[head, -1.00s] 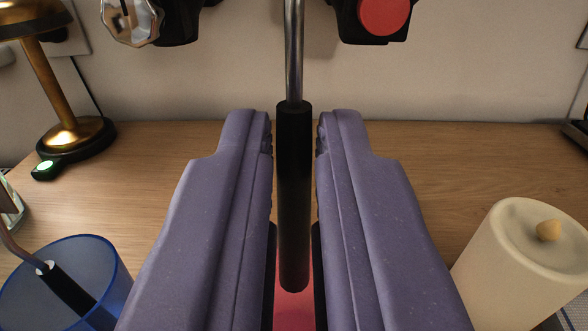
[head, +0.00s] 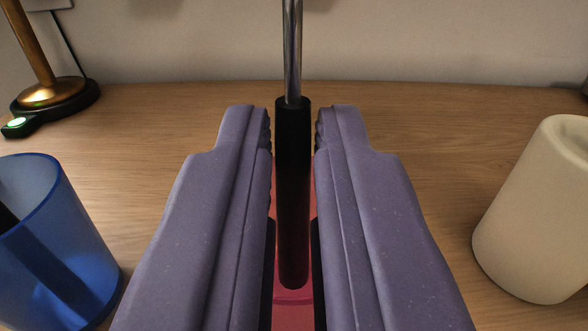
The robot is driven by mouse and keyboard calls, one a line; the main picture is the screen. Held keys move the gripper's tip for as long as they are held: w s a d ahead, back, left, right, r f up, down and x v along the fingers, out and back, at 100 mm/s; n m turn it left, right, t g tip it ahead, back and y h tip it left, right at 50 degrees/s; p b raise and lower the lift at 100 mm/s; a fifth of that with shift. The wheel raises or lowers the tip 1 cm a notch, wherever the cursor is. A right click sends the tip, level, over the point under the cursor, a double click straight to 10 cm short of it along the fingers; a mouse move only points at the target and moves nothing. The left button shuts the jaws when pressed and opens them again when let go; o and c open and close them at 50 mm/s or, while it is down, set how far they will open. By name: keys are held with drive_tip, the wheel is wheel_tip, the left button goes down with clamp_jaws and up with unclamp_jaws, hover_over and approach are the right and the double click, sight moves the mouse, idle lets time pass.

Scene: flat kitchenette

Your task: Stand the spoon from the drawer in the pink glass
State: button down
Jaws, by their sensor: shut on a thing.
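My gripper (head: 293,135) is in the middle of the head view, its two purple fingers shut on the spoon. The spoon is upright, with a black handle (head: 293,125) pointing down and a metal shaft (head: 292,40) rising out of the top of the view; its bowl is out of view. The pink glass (head: 292,309) shows only as a pink strip between the fingers, around or behind the lower handle. The fingers hide most of the glass, so I cannot tell for sure how deep the handle is in it.
A blue glass (head: 75,245) with a dark-handled utensil inside stands at the left. A cream canister (head: 540,215) stands at the right. A brass lamp (head: 50,80) with a green-lit switch is at the back left. The wooden counter (head: 430,125) behind is clear.

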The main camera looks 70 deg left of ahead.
drive_tip(key=c, duration=1.1)
unclamp_jaws()
drive_tip(key=shift+o, duration=0.2)
drive_tip(key=p+v, duration=0.3)
drive_tip(key=v, duration=0.4)
drive_tip(key=shift+s+d, duration=0.15)
drive_tip(key=shift+d, duration=0.2)
